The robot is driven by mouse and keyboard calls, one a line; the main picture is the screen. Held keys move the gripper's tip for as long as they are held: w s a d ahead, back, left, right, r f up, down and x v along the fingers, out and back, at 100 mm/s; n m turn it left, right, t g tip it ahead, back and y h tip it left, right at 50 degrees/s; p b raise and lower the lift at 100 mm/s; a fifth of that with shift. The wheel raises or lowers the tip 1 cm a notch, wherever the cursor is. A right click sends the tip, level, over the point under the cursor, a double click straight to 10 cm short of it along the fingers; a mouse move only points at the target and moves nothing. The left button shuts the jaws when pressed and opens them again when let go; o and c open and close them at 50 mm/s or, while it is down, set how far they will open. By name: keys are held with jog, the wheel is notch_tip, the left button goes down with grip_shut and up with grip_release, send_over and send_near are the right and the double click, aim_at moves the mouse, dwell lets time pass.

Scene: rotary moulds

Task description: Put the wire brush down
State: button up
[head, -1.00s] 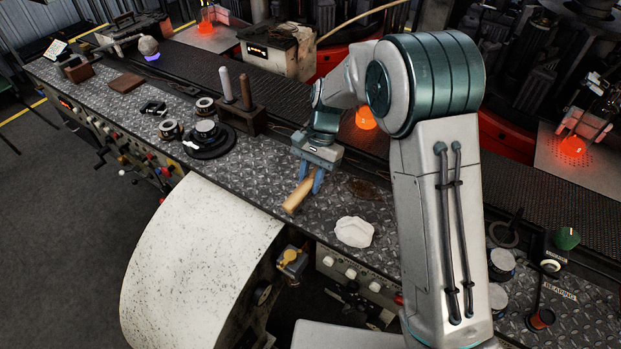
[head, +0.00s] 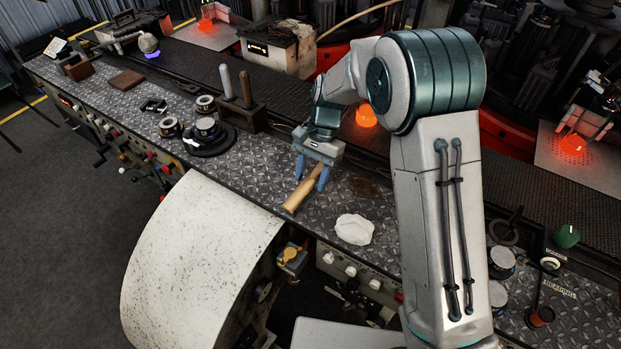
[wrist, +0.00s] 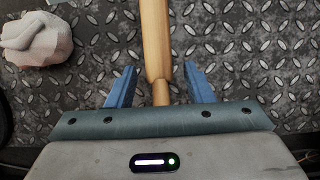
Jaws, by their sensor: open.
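The wire brush (head: 297,196) shows as a light wooden handle on the diamond-plate bench top, near its front edge. In the wrist view its handle (wrist: 155,40) runs up from between the fingers and out of the top of the picture. No bristles can be made out. My gripper (head: 311,188) is open, with its blue fingers on either side of the handle. In the wrist view the gripper (wrist: 162,88) shows a gap between each finger and the wood.
A crumpled white cloth (head: 354,229) lies just right of the brush; it also shows in the wrist view (wrist: 38,40). A wooden block with upright rods (head: 243,112) and a dark round plate (head: 209,143) stand to the left. A dark brown patch (head: 363,187) lies behind the cloth.

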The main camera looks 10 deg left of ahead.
jog(key=b+v, duration=0.1)
jog(key=v, duration=0.9)
jog(key=shift+w+r, duration=0.2)
jog(key=shift+r, duration=0.15)
jog(key=s+d+r+n+t, duration=0.1)
jog(key=s+d+r+t, duration=0.15)
jog(key=s+d, duration=0.35)
jog(key=s+d+r+n+t, duration=0.1)
jog(key=s+d+r, duration=0.3)
jog(key=d, duration=0.4)
jog(key=s+d+f+n+t+h, duration=0.1)
jog(key=s+d+f+n+t, duration=0.1)
jog(key=s+d, duration=0.6)
jog(key=s+f+t, duration=0.1)
jog(key=s, duration=0.3)
jog(key=shift+s+d+f+h, duration=0.2)
jog(key=shift+s+d+h, duration=0.1)
jog(key=shift+d+h, duration=0.1)
jog(key=shift+o, duration=0.4)
jog(key=shift+a+t, duration=0.1)
jog(key=shift+t, duration=0.15)
